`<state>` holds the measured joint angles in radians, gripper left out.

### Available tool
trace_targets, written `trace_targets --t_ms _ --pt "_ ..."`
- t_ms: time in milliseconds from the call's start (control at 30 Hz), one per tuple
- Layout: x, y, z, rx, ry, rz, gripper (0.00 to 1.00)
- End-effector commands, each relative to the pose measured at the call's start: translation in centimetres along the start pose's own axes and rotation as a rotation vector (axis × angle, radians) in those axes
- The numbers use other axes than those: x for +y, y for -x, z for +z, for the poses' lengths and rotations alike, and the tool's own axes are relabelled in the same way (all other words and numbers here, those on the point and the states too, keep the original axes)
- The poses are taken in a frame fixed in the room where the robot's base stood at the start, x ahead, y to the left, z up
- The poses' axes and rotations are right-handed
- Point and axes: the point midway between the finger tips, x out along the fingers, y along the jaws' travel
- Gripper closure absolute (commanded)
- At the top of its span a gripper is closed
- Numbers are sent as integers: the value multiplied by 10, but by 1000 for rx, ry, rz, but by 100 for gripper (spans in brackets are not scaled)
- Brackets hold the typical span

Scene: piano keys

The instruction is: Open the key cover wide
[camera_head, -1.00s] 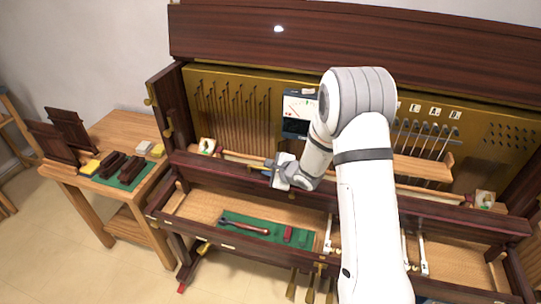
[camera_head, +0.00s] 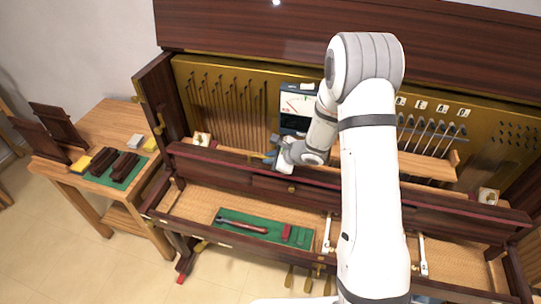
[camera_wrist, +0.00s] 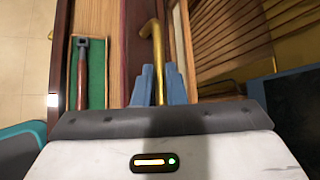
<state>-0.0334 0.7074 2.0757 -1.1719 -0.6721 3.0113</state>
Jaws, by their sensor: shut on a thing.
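The key cover (camera_head: 225,171) is a long dark-wood panel across the front of the piano, above the key bed (camera_head: 185,203). It stands raised, with its front face showing. My gripper (camera_head: 273,156) is at its upper edge, left of the piano's middle. In the wrist view the blue fingertips (camera_wrist: 157,88) are shut on a brass hooked handle (camera_wrist: 154,42) beside dark wood. The handle is hidden behind my gripper in the head view. My arm hides part of the cover to the right.
A green tool mat (camera_head: 262,237) with a red-handled tool lies in the open key bed. A side table (camera_head: 108,122) with wooden blocks stands at left. A meter (camera_head: 296,107) stands behind my gripper. A wooden shelf (camera_head: 430,167) is at right.

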Motion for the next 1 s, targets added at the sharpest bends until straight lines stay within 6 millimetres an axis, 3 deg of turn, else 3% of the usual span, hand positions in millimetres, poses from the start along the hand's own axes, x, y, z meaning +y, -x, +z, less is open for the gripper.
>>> trace_targets --t_ms 100,133,400,733,1000 --pt "-9 2 5 -14 4 -18 100" --pt "-10 3 4 -13 3 -19 88" --pt "-9 4 -1 -5 -3 -19 68" --pt "-10 12 -3 -4 -3 -23 68" --pt "6 53 -32 -2 -9 -23 68"
